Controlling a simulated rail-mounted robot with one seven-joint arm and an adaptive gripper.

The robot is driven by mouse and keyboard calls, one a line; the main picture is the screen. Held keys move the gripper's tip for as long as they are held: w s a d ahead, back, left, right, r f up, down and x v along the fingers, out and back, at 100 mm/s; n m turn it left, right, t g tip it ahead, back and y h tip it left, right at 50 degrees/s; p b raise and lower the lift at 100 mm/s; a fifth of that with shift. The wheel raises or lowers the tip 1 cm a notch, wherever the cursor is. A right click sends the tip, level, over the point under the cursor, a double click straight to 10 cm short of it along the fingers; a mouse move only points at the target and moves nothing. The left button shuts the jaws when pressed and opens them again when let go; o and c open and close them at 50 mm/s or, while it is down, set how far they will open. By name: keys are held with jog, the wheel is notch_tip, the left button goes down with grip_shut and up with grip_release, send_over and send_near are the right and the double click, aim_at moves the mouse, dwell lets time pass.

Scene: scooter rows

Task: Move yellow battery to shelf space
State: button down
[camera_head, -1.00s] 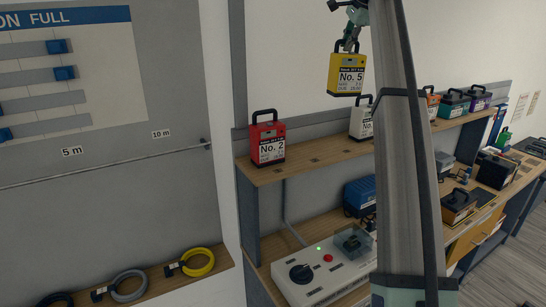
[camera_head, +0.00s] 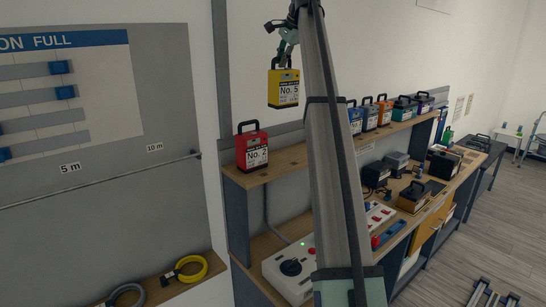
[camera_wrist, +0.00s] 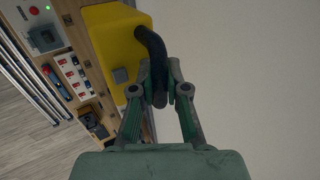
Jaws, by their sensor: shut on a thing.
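The yellow battery (camera_head: 284,88), labelled No. 5, hangs upright from my gripper (camera_head: 286,58) in the head view, above the upper shelf (camera_head: 290,158) and clear of it. In the wrist view my gripper (camera_wrist: 160,97) is shut on the black handle of the yellow battery (camera_wrist: 112,45). The red battery (camera_head: 252,150), labelled No. 2, stands at the left end of the upper shelf, below and left of the yellow one. Bare shelf shows to the right of the red battery. My arm hides part of the shelf farther right.
Blue, grey, orange, teal and purple batteries (camera_head: 384,110) stand along the shelf right of my arm. Cable coils (camera_head: 190,268) lie on a ledge at left. Wall space around the yellow battery is clear.

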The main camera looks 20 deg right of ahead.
aim_at(289, 97)
jog(key=shift+a+r, duration=0.1)
jog(key=shift+r, duration=0.1)
jog(key=shift+f+b, duration=0.35)
jog(key=shift+f, duration=0.1)
notch_tip(289, 97, down, 13)
jog(key=shift+f, duration=0.2)
jog(key=shift+f+p, duration=0.8)
jog(key=shift+f, duration=2.1)
jog(key=c, duration=1.2)
grip_release()
jog(key=shift+f, duration=0.15)
jog(key=shift+s, duration=0.1)
jog(key=b+v, duration=0.3)
jog(key=v, duration=0.9)
